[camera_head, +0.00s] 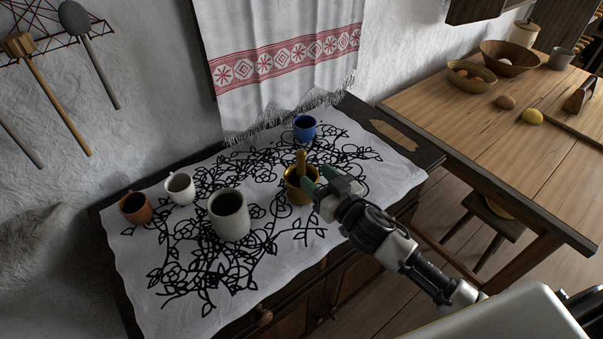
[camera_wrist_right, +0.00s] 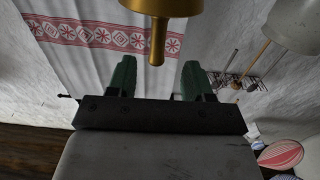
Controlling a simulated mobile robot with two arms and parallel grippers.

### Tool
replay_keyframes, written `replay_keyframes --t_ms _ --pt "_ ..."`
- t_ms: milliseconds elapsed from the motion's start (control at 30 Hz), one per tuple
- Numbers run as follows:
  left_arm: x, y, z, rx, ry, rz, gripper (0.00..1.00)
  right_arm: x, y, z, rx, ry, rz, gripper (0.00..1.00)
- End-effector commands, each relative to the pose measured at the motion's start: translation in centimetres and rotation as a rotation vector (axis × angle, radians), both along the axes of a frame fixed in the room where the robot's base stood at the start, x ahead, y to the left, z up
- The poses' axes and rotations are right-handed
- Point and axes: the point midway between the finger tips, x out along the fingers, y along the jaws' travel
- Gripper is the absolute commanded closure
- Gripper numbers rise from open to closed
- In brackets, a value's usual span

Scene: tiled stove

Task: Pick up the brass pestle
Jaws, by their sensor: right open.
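The brass pestle (camera_head: 301,158) stands in a brass mortar (camera_head: 296,194) on the patterned cloth, its handle sticking up above the rim. My right gripper (camera_head: 319,180) is beside the mortar, on its right, with green fingers apart and nothing held. In the right wrist view, which looks upside down, the pestle handle (camera_wrist_right: 157,45) hangs from the mortar (camera_wrist_right: 165,6) at the top. Its end lies between the two open fingertips (camera_wrist_right: 158,69) in the picture, and whether it touches them I cannot tell. The pestle's lower part is hidden in the mortar. My left gripper is not in view.
A large grey-white crock (camera_head: 229,217), a white mug (camera_head: 181,190) and a brown mug (camera_head: 135,208) stand left of the mortar. A blue mug (camera_head: 305,127) stands behind it. A wooden table (camera_head: 450,115) with bowls is at the right. The cloth's front is clear.

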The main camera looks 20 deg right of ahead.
Motion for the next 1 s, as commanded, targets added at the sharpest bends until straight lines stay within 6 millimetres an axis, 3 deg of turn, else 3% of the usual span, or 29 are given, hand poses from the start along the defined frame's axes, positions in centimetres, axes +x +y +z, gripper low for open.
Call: replay_keyframes --t_ms 100,367,700,1000 --pt "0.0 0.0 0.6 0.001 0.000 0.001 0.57 1.9 0.6 0.2 0.001 -0.001 -0.002 0.49" --pt "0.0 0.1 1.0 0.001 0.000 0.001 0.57 3.9 1.3 0.0 0.001 0.001 -0.002 0.49" --pt "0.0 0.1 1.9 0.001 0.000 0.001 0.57 7.9 2.3 -0.4 0.000 0.000 -0.003 0.49" --pt "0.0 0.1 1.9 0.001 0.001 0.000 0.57 8.2 2.5 -0.5 0.001 0.001 -0.002 0.50"
